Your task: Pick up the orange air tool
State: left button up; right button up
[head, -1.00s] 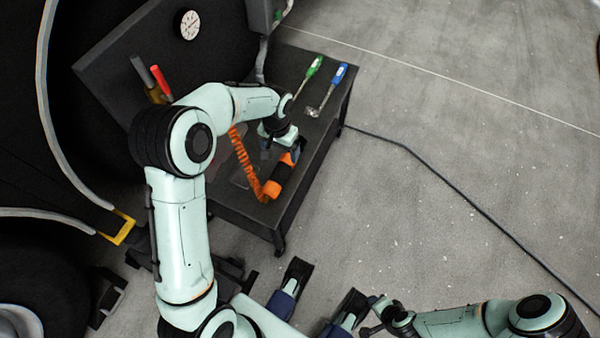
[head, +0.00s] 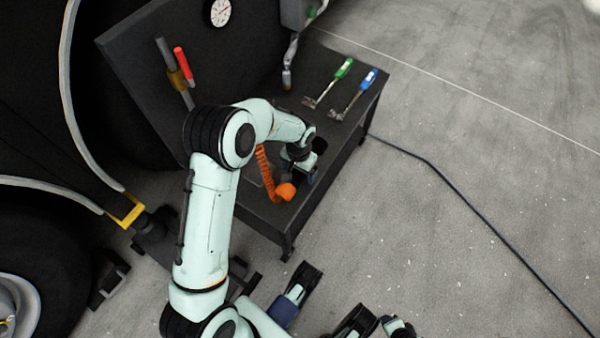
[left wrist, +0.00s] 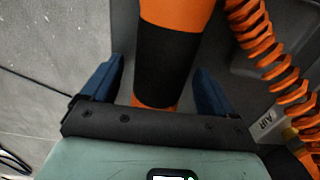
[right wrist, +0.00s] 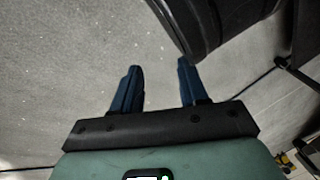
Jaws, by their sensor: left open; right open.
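The orange air tool (head: 285,191) lies on the dark bench top near its front edge, with an orange coiled hose (head: 264,168) running from it. In the left wrist view the tool's orange body with a black grip band (left wrist: 167,65) stands between the two blue fingers. My left gripper (head: 307,174) is over the tool; in its wrist view the fingers (left wrist: 157,85) are open on either side of the black band, with a gap on each side. My left arm hides part of the tool in the head view. My right gripper (right wrist: 159,85) is open and empty above the floor.
The bench (head: 340,150) also holds a green-handled tool (head: 330,82) and a blue-handled tool (head: 354,94) at its far end. A dark upright panel with a gauge (head: 220,12) stands behind. A cable (head: 430,163) crosses the open floor at the right.

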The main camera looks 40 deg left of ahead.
pick_arm(q)
jog(key=shift+f, duration=0.3)
jog(key=shift+r, duration=0.1)
jog(key=c, duration=1)
jog(key=shift+r, duration=0.1)
jog(key=c, duration=0.3)
jog(key=shift+w+r, duration=0.1)
